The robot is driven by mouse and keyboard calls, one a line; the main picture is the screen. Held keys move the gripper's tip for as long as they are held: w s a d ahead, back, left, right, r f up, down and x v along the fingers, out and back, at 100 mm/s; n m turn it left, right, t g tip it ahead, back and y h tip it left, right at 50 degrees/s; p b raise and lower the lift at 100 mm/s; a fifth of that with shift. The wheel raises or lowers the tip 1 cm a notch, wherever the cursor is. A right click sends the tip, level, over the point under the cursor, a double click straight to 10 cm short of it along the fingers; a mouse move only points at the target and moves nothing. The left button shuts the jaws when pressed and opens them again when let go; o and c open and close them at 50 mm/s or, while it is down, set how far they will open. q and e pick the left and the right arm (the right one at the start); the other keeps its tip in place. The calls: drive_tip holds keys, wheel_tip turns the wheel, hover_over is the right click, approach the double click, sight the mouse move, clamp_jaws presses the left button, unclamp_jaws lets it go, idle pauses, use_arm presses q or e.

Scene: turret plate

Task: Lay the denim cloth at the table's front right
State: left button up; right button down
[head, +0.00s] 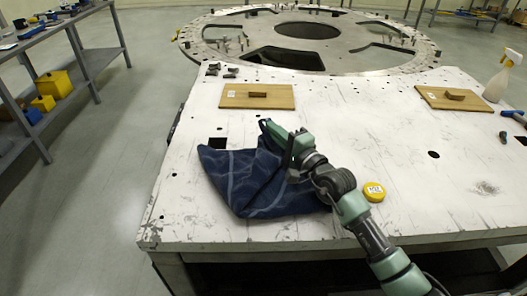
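The denim cloth (245,182) lies crumpled and dark blue, with paler lines, on the white worn table (430,200), left of the middle of the front part. Its right part passes under my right gripper (276,138), which comes in from the lower right and is over the cloth's upper right edge. The fingertips are small and partly hidden, so I cannot tell whether they are shut on the cloth. The table's front right is bare apart from scuffs. My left gripper is not in view.
A yellow round tin (374,191) stands just right of my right arm. Wooden boards lie at the back left (257,103) and back right (452,106). A spray bottle (502,76) and blue-handled tool (514,117) are at the right edge. A large ring plate (215,50) is behind.

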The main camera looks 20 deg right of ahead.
drive_tip(key=shift+f, duration=0.6)
drive_tip(key=c, duration=0.9)
unclamp_jaws()
drive_tip(key=shift+c, duration=0.2)
drive_tip(key=shift+s, duration=0.1)
drive_tip(key=shift+s+d+f, duration=0.1)
drive_tip(key=shift+s, duration=0.25)
drive_tip(key=b+v, duration=0.1)
drive_tip(key=v, duration=0.5)
drive_tip(key=shift+s+b, duration=0.3)
drive_tip(key=shift+s, duration=0.1)
